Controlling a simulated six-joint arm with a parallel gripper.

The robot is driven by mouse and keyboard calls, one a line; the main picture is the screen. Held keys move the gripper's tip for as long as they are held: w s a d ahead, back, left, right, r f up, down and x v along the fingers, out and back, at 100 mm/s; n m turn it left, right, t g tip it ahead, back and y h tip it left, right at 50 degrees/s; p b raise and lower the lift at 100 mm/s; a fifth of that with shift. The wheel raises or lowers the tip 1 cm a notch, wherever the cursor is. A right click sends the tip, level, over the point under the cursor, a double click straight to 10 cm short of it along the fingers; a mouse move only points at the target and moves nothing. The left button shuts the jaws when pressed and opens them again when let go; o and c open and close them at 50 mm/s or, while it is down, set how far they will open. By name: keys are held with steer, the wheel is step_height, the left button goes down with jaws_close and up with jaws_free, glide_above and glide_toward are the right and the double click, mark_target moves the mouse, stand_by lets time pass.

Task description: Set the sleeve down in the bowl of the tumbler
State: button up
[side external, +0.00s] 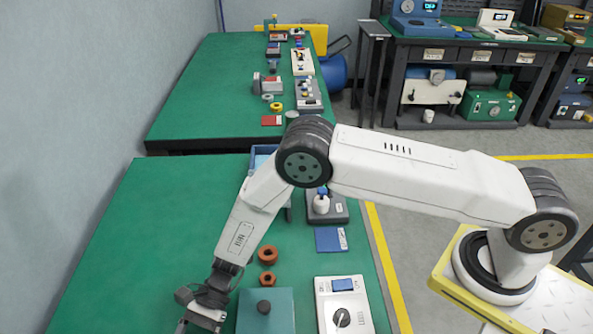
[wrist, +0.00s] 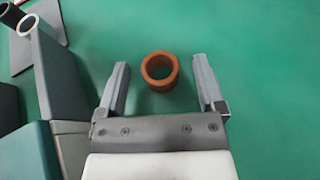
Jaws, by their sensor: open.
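An orange-brown sleeve (wrist: 160,72), a short hollow tube, stands on the green mat in the wrist view. It is between and slightly beyond the two fingertips of my gripper (wrist: 161,72), with clear gaps on both sides. My gripper is open and empty. In the side view my gripper (side external: 199,324) is low at the bottom edge, over the green bench, and the spot beneath it is hidden. Two orange-brown rings, a farther one (side external: 268,254) and a nearer one (side external: 267,279), lie to its right. I cannot make out the tumbler for certain.
In the wrist view a dark teal body (wrist: 62,85) stands close to the left finger, with a pale ring (wrist: 27,25) beyond. The mat to the right is clear.

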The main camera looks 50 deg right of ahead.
steer(key=v, duration=1)
steer(key=shift+w+d+r, duration=0.1)
steer(key=shift+w+d, duration=0.05)
steer(key=shift+d, duration=0.05)
steer(key=shift+o, duration=0.2)
steer(key=shift+r, duration=0.1)
step_height(320, 180, up, 8)
steer(key=s+a+f+n+h, duration=0.2)
steer(key=s+f+n+h, duration=0.3)
steer(key=n+h, duration=0.5)
steer(key=s+a+r+n+t, duration=0.1)
steer(key=a+r+n+t, duration=0.5)
steer(key=n, duration=0.7)
step_height(320, 180, down, 6)
steer(key=t, duration=0.1)
steer(key=shift+a, duration=0.45)
